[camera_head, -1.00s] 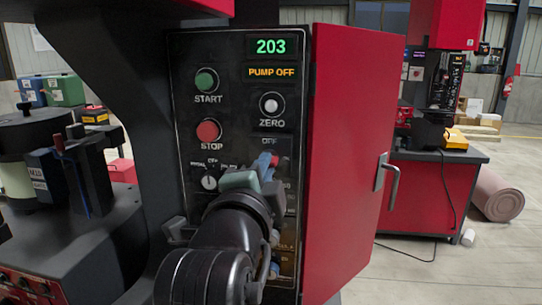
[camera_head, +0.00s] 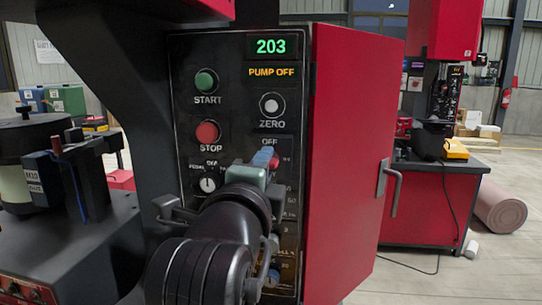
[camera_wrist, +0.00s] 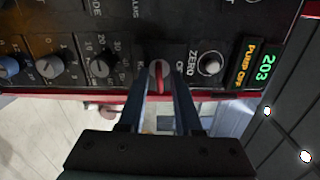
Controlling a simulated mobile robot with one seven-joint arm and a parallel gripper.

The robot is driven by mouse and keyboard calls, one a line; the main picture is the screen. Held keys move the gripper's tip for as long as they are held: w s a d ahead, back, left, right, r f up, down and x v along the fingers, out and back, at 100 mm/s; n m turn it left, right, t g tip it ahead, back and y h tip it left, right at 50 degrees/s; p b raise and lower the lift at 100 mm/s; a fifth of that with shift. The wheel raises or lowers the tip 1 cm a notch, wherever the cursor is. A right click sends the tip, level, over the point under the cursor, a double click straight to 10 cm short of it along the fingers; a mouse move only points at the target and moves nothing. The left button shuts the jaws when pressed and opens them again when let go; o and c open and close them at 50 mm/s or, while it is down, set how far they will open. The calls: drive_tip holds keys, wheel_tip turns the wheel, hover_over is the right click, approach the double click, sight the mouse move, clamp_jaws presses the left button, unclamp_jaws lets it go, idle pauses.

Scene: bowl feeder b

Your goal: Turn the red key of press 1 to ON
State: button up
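The red key (camera_wrist: 160,76) sits in a round silver lock on the black control panel (camera_head: 185,130), just beside the OFF label. In the wrist view my gripper (camera_wrist: 160,82) has one dark finger on each side of the key, with gaps still showing. The fingers look open and not pressed on it. In the head view my gripper (camera_head: 265,157) is at the panel below the OFF label, and the red key (camera_head: 275,161) shows only as a small patch beside the bluish fingertips. The key's exact turn is hard to tell.
The green START button (camera_head: 206,82), red STOP button (camera_head: 207,131) and white ZERO knob (camera_head: 271,104) are close above. The display (camera_head: 272,72) reads 203 and PUMP OFF. A red cabinet side with a handle (camera_head: 389,187) stands to the right. Lower dials are partly hidden.

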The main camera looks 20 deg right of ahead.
drive_tip(key=shift+o, duration=0.5)
drive_tip(key=b+v, duration=0.1)
drive_tip(key=v, duration=0.6)
drive_tip(key=shift+f, duration=0.1)
idle(0.4)
